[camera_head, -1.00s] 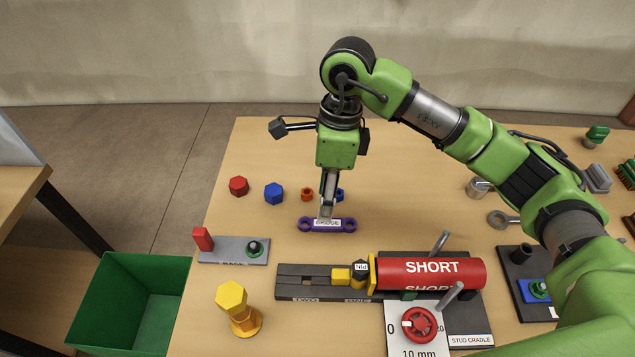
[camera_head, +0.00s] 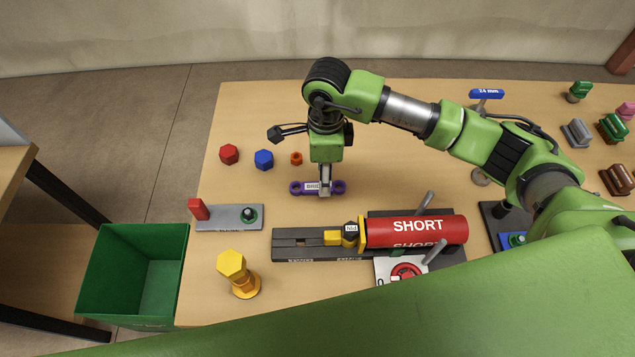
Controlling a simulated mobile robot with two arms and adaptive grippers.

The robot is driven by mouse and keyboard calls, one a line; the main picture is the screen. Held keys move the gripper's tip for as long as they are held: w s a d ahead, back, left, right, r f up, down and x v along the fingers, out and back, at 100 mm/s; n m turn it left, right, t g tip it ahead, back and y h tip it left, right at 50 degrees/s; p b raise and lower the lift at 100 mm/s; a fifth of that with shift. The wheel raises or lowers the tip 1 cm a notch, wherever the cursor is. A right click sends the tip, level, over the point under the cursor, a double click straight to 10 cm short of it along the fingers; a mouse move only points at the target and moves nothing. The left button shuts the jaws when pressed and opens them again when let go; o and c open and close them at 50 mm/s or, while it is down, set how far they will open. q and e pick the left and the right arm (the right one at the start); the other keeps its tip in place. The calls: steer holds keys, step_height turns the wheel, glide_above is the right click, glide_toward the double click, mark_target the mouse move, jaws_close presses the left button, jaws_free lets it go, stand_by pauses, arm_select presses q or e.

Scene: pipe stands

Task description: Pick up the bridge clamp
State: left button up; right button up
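The bridge clamp is a purple bar (camera_head: 298,188) with a ring at each end and a white label on top. It appears to lie on the wooden table, left of centre. My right gripper (camera_head: 325,191) points straight down at it from above. Its narrow fingers overlap the clamp's middle and cover the right part of the label. The fingers are seen nearly edge-on, so I cannot tell whether they are shut on the clamp. My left gripper is not in view.
Red (camera_head: 229,154), blue (camera_head: 263,159) and orange (camera_head: 296,158) pieces lie behind-left of the clamp. In front are a grey plate with a red block (camera_head: 228,217), a yellow bolt (camera_head: 236,270) and a red SHORT cylinder (camera_head: 420,229). A green bin (camera_head: 105,290) stands left.

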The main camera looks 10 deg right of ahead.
step_height(320, 180, down, 2)
steer(key=shift+s+f+p, duration=0.1)
steer(key=shift+s+p, duration=0.05)
steer(key=shift+p, duration=0.2)
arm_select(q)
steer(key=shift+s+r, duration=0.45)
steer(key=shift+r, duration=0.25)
arm_select(e)
steer(key=shift+f, duration=0.45)
jaws_close()
steer(key=shift+r, duration=0.1)
steer(key=shift+r+b, duration=0.4)
steer(key=shift+b, duration=0.1)
arm_select(q)
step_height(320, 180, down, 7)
steer(key=b, duration=0.6)
arm_select(e)
steer(key=s+a+r, duration=0.3)
steer(key=s+r, duration=0.9)
steer(key=s, duration=0.1)
steer(key=shift+s, duration=0.3)
